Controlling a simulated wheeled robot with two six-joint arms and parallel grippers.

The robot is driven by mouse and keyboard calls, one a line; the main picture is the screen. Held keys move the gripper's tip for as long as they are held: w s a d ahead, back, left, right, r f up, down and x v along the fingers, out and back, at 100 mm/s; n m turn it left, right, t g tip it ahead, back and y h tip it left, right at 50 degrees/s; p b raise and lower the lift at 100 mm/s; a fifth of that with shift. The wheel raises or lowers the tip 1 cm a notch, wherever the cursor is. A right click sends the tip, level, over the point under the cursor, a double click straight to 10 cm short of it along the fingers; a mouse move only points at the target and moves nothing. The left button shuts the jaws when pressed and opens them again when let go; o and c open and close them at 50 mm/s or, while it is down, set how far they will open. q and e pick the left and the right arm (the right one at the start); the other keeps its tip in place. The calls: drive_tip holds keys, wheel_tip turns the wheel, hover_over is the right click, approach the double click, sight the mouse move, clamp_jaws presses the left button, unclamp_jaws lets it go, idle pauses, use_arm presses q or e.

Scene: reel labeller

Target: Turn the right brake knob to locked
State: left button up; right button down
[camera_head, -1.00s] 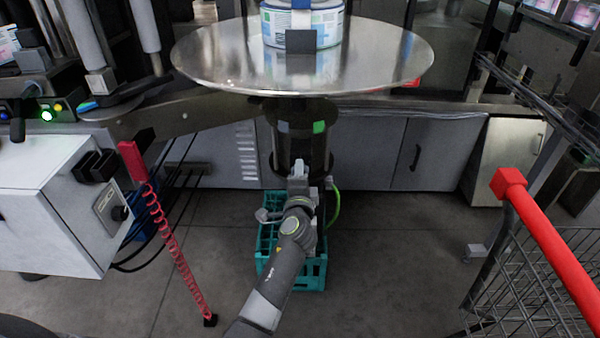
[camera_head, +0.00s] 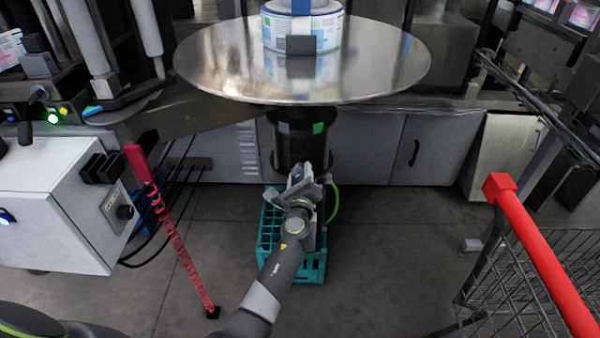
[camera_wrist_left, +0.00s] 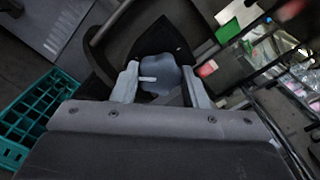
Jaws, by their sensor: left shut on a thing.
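The brake knob (camera_wrist_left: 160,72) is grey-blue and lobed, with a white pointer line across its left part in the left wrist view. My left gripper (camera_wrist_left: 160,84) has a finger on each side of it and is shut on it. The pointer line points toward the left finger. A green patch (camera_wrist_left: 237,14) and a small red patch (camera_wrist_left: 207,68) lie to the upper right and right of the knob. In the head view my left gripper (camera_head: 303,172) is at the black hub (camera_head: 300,146) under the round steel table and hides the knob. My right gripper is not in view.
The steel turntable (camera_head: 215,62) overhangs the hub and carries a labelled reel (camera_head: 302,30). A teal crate (camera_head: 313,268) stands on the floor below my left arm. A red-handled trolley (camera_head: 545,255) is at right, a white control box (camera_head: 55,215) at left.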

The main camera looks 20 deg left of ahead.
use_arm(q)
drive_tip(key=shift+m, duration=0.6)
drive_tip(key=shift+m+p, duration=0.3)
drive_tip(key=shift+m, duration=0.2)
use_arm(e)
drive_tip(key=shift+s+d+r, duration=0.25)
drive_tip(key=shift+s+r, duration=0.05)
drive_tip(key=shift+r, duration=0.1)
use_arm(q)
drive_tip(key=o, duration=1)
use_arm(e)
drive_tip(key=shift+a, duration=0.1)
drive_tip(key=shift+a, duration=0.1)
